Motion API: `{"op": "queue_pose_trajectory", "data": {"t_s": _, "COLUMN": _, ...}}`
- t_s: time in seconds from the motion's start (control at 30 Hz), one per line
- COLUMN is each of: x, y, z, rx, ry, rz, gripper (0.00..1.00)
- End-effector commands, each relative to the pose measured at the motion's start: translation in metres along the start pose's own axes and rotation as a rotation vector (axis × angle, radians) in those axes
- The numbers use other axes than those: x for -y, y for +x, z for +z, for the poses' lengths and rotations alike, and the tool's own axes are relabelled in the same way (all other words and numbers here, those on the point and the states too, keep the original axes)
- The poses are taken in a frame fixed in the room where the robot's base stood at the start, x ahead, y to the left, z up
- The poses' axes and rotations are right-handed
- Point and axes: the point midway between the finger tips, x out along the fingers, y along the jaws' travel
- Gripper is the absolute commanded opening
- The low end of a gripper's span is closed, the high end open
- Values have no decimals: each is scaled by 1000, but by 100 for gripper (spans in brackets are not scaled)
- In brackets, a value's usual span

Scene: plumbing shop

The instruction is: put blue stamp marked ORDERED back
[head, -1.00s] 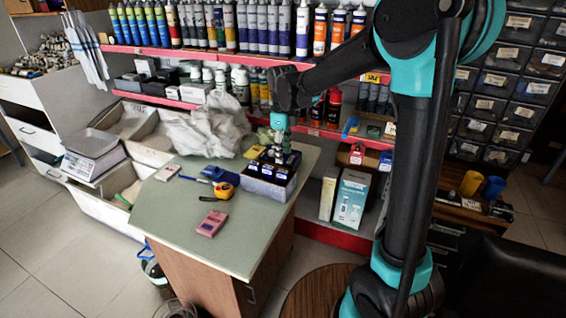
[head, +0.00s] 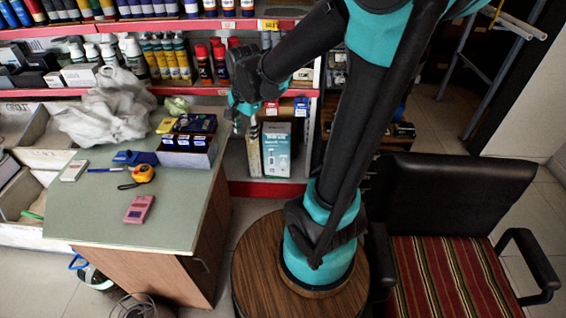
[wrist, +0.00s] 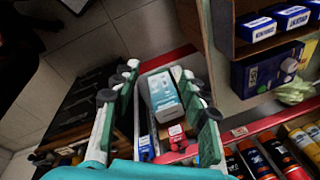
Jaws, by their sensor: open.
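Several dark blue stamps with white labels (wrist: 291,16) stand in an open box (wrist: 233,48) at the counter's right edge. The box also shows in the head view (head: 187,159). The labels are too small or turned to read, so I cannot tell which one says ORDERED. My gripper (head: 240,112) is right of the box, past the counter edge. In the wrist view my gripper (wrist: 155,110) has its fingers wide apart and nothing between them; the white-teal carton behind is farther off.
The counter (head: 105,205) holds a pink calculator (head: 139,209), an orange tape measure (head: 143,174) and a blue item (head: 135,157). A crumpled bag (head: 105,108) lies behind. A carton (head: 276,148) stands on the low shelf. A chair (head: 450,200) is at right.

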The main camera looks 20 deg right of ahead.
Motion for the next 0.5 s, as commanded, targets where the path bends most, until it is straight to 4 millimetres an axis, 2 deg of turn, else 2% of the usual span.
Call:
{"op": "queue_pose_trajectory", "data": {"t_s": 0.03, "x": -17, "y": 3, "z": -3, "rx": -11, "ry": -72, "rz": -12, "gripper": 44}}
{"op": "queue_pose_trajectory", "data": {"t_s": 0.3, "x": -90, "y": 19, "z": -8, "rx": -93, "ry": -519, "rz": -56, "gripper": 44}}
{"op": "queue_pose_trajectory", "data": {"t_s": 0.5, "x": -133, "y": 31, "z": -4, "rx": -156, "ry": -793, "rz": -56, "gripper": 44}}
